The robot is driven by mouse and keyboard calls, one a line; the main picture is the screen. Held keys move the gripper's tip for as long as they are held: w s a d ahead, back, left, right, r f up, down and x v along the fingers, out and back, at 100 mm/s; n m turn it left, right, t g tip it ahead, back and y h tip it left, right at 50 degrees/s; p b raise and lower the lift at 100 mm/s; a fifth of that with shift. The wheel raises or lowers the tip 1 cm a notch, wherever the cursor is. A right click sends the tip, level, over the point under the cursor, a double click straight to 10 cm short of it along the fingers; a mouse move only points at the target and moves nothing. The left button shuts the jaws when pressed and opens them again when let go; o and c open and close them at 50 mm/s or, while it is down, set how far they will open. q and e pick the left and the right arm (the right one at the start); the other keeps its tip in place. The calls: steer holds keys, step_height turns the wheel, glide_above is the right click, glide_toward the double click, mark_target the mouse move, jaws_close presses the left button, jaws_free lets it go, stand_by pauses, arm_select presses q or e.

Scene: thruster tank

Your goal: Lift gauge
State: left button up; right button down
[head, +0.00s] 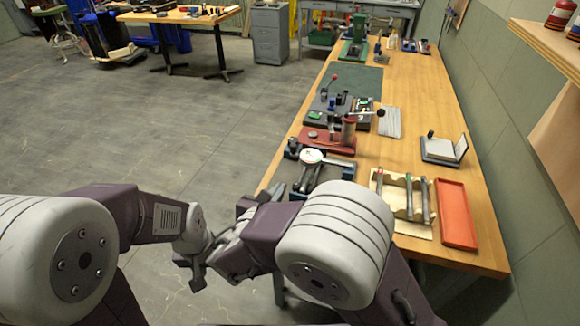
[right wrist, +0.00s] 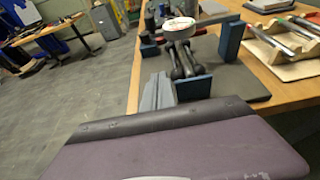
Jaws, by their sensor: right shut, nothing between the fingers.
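The gauge, a round white dial (head: 311,156), sits on a dark fixture on the bench's near left part. In the right wrist view the dial (right wrist: 180,28) shows tilted above dark metal posts and blue blocks. My right gripper (head: 276,191) is at the bench's left edge, just left of and nearer than the gauge, apart from it. In the right wrist view its grey fingers (right wrist: 157,93) are together and empty, below the dial. My left gripper (head: 194,265) hangs over the floor left of the bench; its finger gap is unclear.
A wooden rack (head: 405,200) with several tools and a red tray (head: 456,214) lie right of the gauge. A red-based press (head: 326,140) stands behind it. An open box (head: 441,150) sits farther right. Floor (head: 130,130) left of the bench is clear.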

mark_target(291, 183)
steer(key=b+x, duration=0.1)
steer(key=x, duration=0.9)
steer(key=shift+d+f, duration=0.1)
step_height(291, 183, up, 4)
steer(key=shift+f+p, duration=0.2)
steer(key=shift+p, duration=0.45)
steer(key=shift+r, duration=0.3)
steer(key=shift+f, duration=0.1)
